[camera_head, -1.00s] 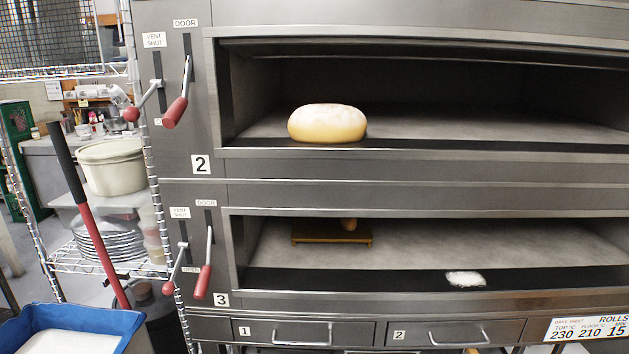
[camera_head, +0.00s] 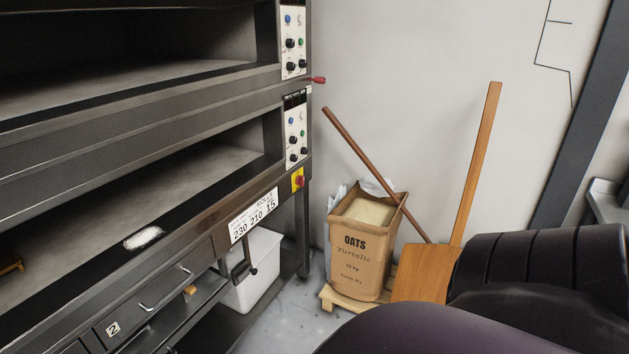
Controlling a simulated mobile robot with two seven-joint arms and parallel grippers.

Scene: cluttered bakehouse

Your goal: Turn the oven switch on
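The deck oven (camera_head: 160,130) fills the left of the head view, seen at an angle. A red rotary switch (camera_head: 299,181) on a yellow plate sits at its right front corner, below the lower control panel. It is too small to tell which way it is turned. The lower control panel (camera_head: 296,130) and upper control panel (camera_head: 293,40) carry dark knobs and small coloured buttons. Neither gripper shows in the view.
A red-tipped handle (camera_head: 319,80) sticks out from the oven's right side. An oats sack (camera_head: 361,245) stands on a wooden pallet (camera_head: 332,297) by the wall, with a wooden peel (camera_head: 425,273) beside it. A dark rounded shape fills the lower right. Some floor is clear before the sack.

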